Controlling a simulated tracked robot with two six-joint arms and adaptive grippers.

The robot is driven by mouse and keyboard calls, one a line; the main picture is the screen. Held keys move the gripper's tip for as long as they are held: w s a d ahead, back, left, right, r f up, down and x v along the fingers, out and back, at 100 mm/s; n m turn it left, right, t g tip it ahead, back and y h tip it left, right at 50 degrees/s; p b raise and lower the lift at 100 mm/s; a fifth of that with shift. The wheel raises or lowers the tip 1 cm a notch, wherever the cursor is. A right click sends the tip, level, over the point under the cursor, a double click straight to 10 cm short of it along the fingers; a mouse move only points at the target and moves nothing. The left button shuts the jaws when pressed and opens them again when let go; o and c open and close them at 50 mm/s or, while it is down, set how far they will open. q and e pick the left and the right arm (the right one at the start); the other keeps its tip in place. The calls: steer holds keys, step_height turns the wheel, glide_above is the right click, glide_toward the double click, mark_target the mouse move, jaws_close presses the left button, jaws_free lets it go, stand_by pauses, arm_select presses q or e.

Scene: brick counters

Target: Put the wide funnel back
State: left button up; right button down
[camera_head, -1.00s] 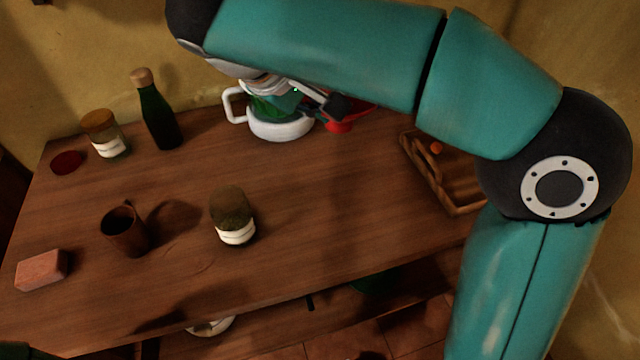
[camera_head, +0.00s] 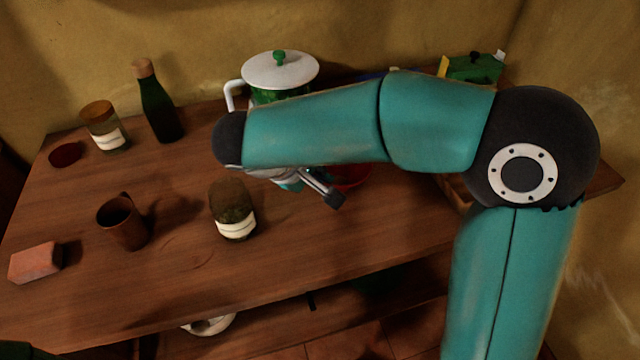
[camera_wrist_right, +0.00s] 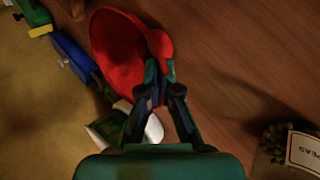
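The wide funnel (camera_head: 352,178) is red and shows only in part in the head view, behind my right forearm and gripper. In the right wrist view the funnel (camera_wrist_right: 118,48) shows its wide bowl, with its near edge between my fingertips. My right gripper (camera_head: 332,198) is shut on that edge, and its fingers also show in the wrist view (camera_wrist_right: 161,80). The funnel appears to be above the wooden counter; its height is hard to tell. My left gripper is not in view.
A white-lidded pot (camera_head: 280,70) stands at the back, partly behind my arm. A labelled jar (camera_head: 233,210), brown mug (camera_head: 123,224), pink block (camera_head: 35,262), green bottle (camera_head: 157,108) and cork-lidded jar (camera_head: 104,127) stand left. A wooden tray (camera_head: 456,192) is mostly hidden at right.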

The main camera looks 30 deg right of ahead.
step_height(320, 180, down, 2)
steer(key=c, duration=1.9)
jaws_free()
steer(key=shift+f, duration=0.15)
steer(key=o, duration=0.6)
steer(key=shift+r, duration=0.3)
steer(key=p+v, duration=0.1)
steer(key=v, duration=1.1)
steer(key=shift+f, duration=0.1)
